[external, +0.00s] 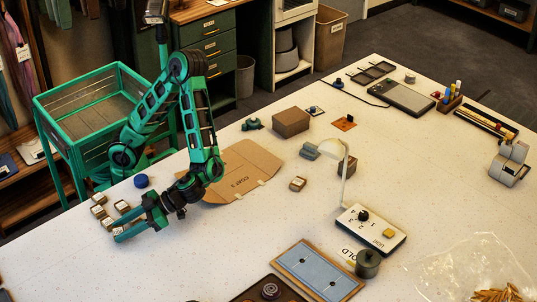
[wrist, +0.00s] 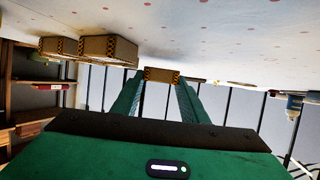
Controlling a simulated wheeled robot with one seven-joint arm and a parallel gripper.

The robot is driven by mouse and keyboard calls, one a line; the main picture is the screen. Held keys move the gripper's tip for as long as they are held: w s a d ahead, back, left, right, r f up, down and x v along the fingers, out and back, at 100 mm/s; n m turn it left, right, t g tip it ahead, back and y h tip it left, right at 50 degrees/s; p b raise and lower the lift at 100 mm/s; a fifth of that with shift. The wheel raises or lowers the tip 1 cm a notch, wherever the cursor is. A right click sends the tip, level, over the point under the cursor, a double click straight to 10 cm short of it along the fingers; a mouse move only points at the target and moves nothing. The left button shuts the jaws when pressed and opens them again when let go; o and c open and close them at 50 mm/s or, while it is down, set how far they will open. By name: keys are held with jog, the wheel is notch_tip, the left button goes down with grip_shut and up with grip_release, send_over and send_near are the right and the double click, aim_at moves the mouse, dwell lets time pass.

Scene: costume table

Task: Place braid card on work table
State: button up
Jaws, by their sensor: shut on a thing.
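My gripper (external: 118,231) is low over the near left part of the work table (external: 215,240). In the wrist view, a small tan block with yellow-and-black striped edges (wrist: 162,75) sits between the fingertips (wrist: 160,82), and the gripper is shut on it. I cannot read a label that shows whether it is the braid card. In the external view the fingers mostly hide it, and I cannot tell whether it touches the table.
Several similar small blocks (external: 98,211) stand beside the gripper; some show in the wrist view (wrist: 108,50). A blue round item (external: 141,181) and a flat cardboard piece (external: 245,172) lie near my arm. A green-framed cart (external: 64,136) stands beside the table.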

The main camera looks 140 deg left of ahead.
jog(key=shift+f, duration=0.8)
jog(key=shift+f, duration=0.1)
jog(key=o, duration=0.7)
jog(key=shift+o, duration=0.2)
jog(key=shift+w+a+r, duration=0.1)
jog(key=shift+a+r, duration=0.15)
jog(key=v, duration=1.1)
jog(key=shift+w+a, duration=0.1)
jog(key=shift+a, duration=0.1)
